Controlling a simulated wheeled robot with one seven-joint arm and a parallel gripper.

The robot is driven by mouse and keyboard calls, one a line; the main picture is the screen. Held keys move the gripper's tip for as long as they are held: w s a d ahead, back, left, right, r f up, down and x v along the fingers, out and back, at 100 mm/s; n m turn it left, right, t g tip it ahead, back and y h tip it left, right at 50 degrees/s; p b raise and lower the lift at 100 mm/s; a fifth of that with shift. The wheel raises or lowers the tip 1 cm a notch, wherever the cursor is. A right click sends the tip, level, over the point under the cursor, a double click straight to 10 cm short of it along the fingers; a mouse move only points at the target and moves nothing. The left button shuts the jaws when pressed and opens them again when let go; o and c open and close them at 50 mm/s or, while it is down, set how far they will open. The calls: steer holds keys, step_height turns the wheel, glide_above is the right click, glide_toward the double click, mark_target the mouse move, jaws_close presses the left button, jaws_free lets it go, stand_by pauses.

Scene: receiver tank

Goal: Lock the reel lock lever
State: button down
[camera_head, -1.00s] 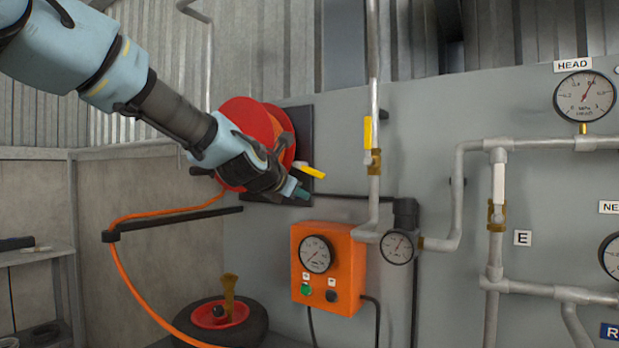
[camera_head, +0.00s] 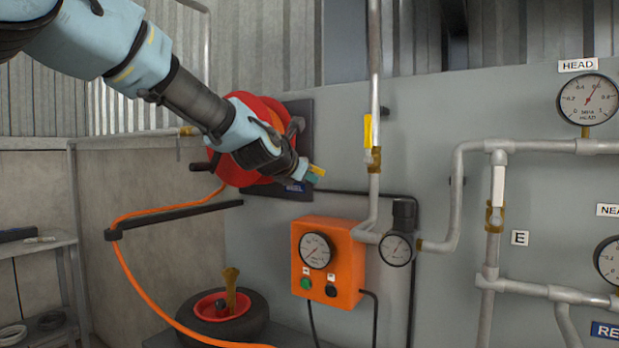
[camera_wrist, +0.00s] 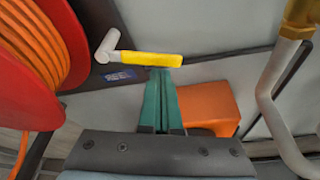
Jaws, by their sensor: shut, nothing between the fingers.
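The reel lock lever (camera_wrist: 145,59) shows in the wrist view as a yellow handle on a pale pivot. It lies nearly level beside the red hose reel (camera_wrist: 35,75). In the head view only the tip of the lever (camera_head: 318,170) shows past my gripper (camera_head: 313,177). My gripper (camera_wrist: 161,75) is shut and empty, its green fingertips right at the underside of the yellow handle in the wrist view. Whether they touch it I cannot tell. In the head view the red reel (camera_head: 243,110) is partly hidden behind my arm.
An orange control box (camera_head: 327,262) with a gauge is below the reel. A grey pipe with a yellow-handled valve (camera_head: 368,130) runs at the right. A black hose guide arm (camera_head: 175,218) sticks out left with the orange hose. A wheel (camera_head: 222,316) lies below.

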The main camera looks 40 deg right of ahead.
steer(key=shift+s+r+b, duration=0.25)
steer(key=shift+r+b, duration=0.15)
steer(key=shift+b, duration=0.15)
stand_by(0.6)
steer(key=shift+r+n+g+b, duration=0.35)
steer(key=shift+n+g+b, duration=0.25)
steer(key=shift+n, duration=0.5)
steer(key=shift+s+d+r+n+g, duration=0.1)
steer(key=shift+s+r+n+g, duration=0.1)
steer(key=shift+r+n+g, duration=0.25)
step_height(320, 180, up, 3)
steer(key=n+g+p, duration=0.1)
steer(key=n, duration=0.1)
steer(key=shift+n+h, duration=0.35)
steer(key=shift+h, duration=0.05)
